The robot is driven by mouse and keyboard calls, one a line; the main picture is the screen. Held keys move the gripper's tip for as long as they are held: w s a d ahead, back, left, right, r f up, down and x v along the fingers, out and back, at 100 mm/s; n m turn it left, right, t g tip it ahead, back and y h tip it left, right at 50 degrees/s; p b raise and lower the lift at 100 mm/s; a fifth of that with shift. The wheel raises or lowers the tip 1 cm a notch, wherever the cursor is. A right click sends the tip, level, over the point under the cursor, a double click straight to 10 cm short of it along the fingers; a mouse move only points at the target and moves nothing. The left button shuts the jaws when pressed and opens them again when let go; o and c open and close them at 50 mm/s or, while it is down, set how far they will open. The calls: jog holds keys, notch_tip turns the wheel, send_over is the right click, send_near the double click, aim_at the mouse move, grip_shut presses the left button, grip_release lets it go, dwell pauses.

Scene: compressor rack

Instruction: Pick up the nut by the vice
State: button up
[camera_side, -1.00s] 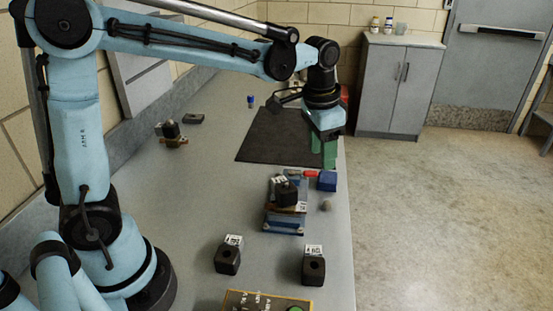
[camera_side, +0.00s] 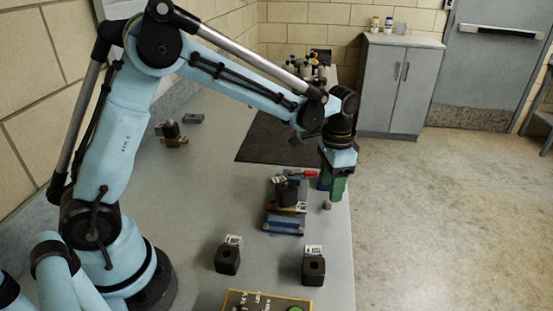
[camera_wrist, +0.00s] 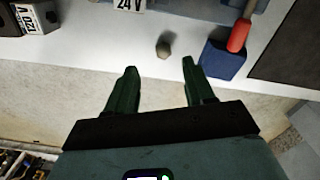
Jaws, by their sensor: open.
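The nut is a small grey-brown piece (camera_side: 326,205) on the bench near its right edge, just right of the blue vice (camera_side: 284,227). In the wrist view the nut (camera_wrist: 164,48) lies beyond my fingertips, roughly between their lines. My gripper (camera_side: 332,199) points down with green fingers. It is above and close to the nut in the side view. In the wrist view my gripper (camera_wrist: 158,64) is open, with nothing between its fingers. The vice carries a dark block (camera_side: 287,193) with a white label.
A blue block (camera_wrist: 224,58) with a red handle (camera_wrist: 239,36) against it sits right of the nut in the wrist view. Two black labelled blocks (camera_side: 228,260) (camera_side: 313,268) stand nearer the camera. A dark mat (camera_side: 265,140) lies behind. The bench edge is close by.

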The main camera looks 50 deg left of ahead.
aim_at(327, 204)
jog(key=shift+w+a+f, duration=0.1)
jog(key=shift+w+f, duration=0.1)
jog(key=shift+f, duration=1.05)
jog(key=shift+w+f, duration=0.15)
jog(key=shift+f, duration=1.1)
grip_shut()
